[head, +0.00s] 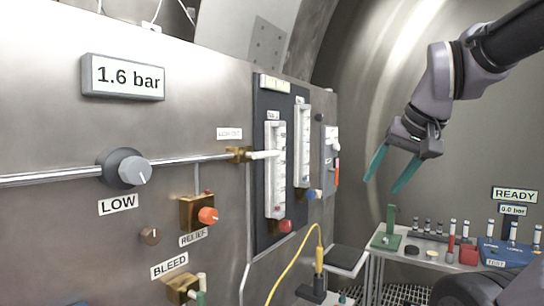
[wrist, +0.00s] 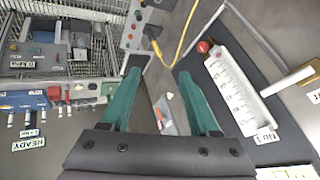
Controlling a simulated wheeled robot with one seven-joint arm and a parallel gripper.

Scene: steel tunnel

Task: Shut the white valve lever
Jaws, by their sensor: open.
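The white valve lever (head: 263,154) sticks out to the right from a brass valve body (head: 238,154) on the steel panel's pipe. It lies roughly in line with the pipe, below a small label too blurred to read. In the wrist view the lever (wrist: 286,82) shows at the right edge, beside the flow tube. My gripper (head: 382,186) is open and empty, with green fingers pointing down. It hangs well to the right of the lever, apart from the panel. In the wrist view my gripper (wrist: 159,73) has nothing between its fingers.
Two flow tubes (head: 275,170) stand on a dark plate just right of the lever. A yellow cable (head: 291,252) loops below. A bench (head: 430,252) with vials and a READY display stands at right. A grey LOW knob (head: 127,168) sits left on the pipe.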

